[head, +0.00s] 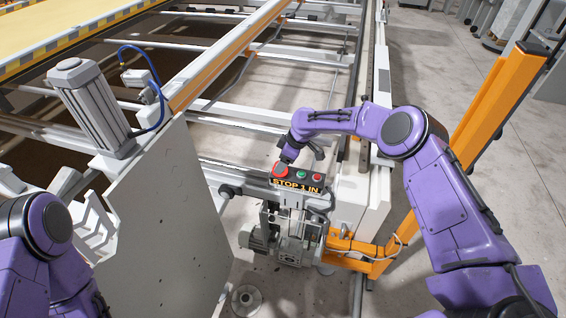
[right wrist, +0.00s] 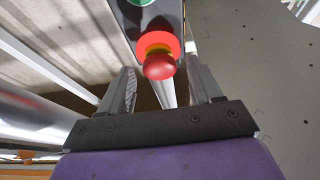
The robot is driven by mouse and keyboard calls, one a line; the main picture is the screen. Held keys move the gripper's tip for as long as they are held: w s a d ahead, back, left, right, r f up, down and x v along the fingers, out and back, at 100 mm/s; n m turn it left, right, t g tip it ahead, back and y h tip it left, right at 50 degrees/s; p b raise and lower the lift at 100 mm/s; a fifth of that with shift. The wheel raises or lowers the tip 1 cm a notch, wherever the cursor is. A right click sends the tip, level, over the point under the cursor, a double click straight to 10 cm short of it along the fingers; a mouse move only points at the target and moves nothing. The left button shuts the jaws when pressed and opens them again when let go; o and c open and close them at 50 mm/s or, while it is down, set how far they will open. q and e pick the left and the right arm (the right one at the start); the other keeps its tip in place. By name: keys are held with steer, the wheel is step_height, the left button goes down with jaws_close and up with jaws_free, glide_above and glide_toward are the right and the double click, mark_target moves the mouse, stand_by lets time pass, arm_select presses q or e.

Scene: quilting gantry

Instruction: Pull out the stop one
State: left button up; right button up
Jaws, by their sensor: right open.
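The stop button is a red mushroom head (head: 281,170) at the left end of a dark control box labelled "STOP 1 IN" (head: 297,186). In the right wrist view the red button (right wrist: 159,67) shows its round head, a yellow ring and a wider red collar. My right gripper (head: 286,158) is right over the button. Its two fingers are spread, one on each side of the button's head in the wrist view; I cannot tell whether they touch it. My left arm shows at the lower left, but its gripper is out of frame.
A green button (head: 301,174) and a smaller red one (head: 317,177) sit right of the stop button. A large grey panel (head: 165,220) stands to the left. White and orange gantry rails (head: 235,55) run behind. An orange post (head: 490,110) stands at the right.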

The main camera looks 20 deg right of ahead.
steer(key=c, duration=1.1)
steer(key=shift+w+r, duration=0.1)
steer(key=shift+r, duration=0.85)
steer(key=shift+c, duration=0.3)
steer(key=o, duration=1.2)
steer(key=shift+c, duration=0.2)
steer(key=b+v, duration=0.2)
steer(key=v, duration=0.8)
steer(key=shift+r, duration=0.3)
